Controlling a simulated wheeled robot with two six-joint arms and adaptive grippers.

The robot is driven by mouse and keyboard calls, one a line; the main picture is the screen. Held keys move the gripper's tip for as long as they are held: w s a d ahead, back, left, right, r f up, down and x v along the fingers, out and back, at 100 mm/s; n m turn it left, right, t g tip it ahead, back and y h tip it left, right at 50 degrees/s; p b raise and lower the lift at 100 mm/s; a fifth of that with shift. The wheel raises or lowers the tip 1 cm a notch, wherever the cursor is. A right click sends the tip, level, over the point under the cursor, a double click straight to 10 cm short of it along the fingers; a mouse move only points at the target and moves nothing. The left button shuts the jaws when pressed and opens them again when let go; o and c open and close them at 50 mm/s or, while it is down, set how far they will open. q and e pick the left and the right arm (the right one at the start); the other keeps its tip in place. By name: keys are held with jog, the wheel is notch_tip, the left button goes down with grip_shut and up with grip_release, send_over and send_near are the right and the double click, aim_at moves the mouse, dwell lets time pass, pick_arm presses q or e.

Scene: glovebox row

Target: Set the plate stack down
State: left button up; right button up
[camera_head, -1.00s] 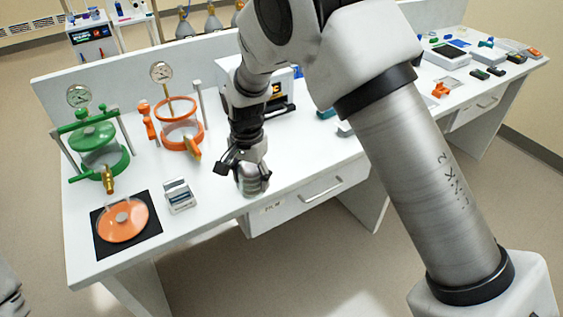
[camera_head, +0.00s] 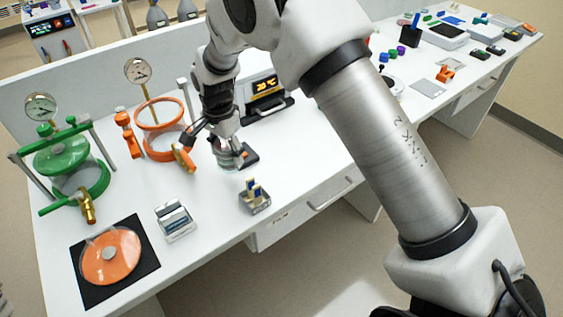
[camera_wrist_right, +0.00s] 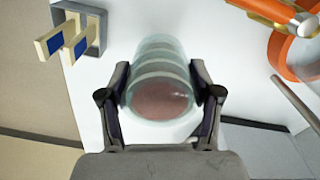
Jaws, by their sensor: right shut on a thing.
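My right gripper (camera_head: 228,150) is shut on the plate stack (camera_head: 226,160), a short pile of clear round dishes. In the right wrist view, the stack (camera_wrist_right: 160,82) sits between the two dark fingers of the gripper (camera_wrist_right: 160,98), and its near end shows a reddish disc. The gripper is over the white bench, right of the orange jar and behind a small grey holder. I cannot tell whether the stack touches the bench. My left gripper is not in view.
The grey holder (camera_head: 258,206) carries upright cream-and-blue pieces. A white rack (camera_head: 176,222), an orange lid (camera_head: 110,258) on a black mat (camera_head: 88,290), a green jar (camera_head: 75,160) and an orange jar (camera_head: 160,138) stand left. A display unit (camera_head: 268,92) is behind.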

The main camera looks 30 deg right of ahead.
jog(key=s+d+p, duration=0.1)
jog(key=d, duration=0.3)
jog(key=s+d+p, duration=0.2)
jog(key=d, duration=0.3)
jog(key=s+d+f+p, duration=0.1)
jog(key=s+d, duration=0.1)
jog(key=d, duration=0.2)
jog(key=shift+s+d, duration=0.15)
jog(key=shift+d, duration=0.15)
jog(key=shift+s+d+f+p, duration=0.1)
jog(key=shift+d+f+p, duration=0.15)
jog(key=shift+d+p, duration=0.05)
notch_tip(320, 180, down, 2)
jog(key=shift+a+f+p, duration=0.1)
jog(key=shift+f+p, duration=0.15)
jog(key=shift+p, duration=0.35)
jog(key=shift+f, duration=0.45)
jog(key=o, duration=1.3)
